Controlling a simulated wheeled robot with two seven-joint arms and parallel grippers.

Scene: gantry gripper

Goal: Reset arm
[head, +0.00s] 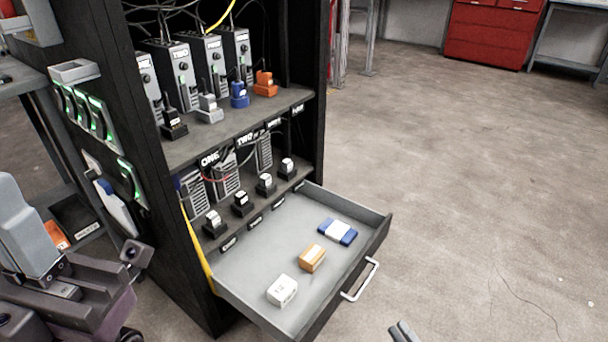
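My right gripper (405,333) shows only as a small grey tip at the bottom edge, in front of the open drawer and apart from it. Most of it is cut off, so I cannot tell whether it is open or shut. Parts of my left arm show at the lower left, beside the black cabinet (180,262). I cannot make out the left gripper's fingers there. No object shows in a gripper.
The cabinet's drawer (250,262) is pulled out, with a white block (282,291), an orange block (312,258) and a blue-and-white block (338,231) inside. Its handle (361,280) faces the lower right. Shelves above hold several devices. The floor (480,190) at right is clear.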

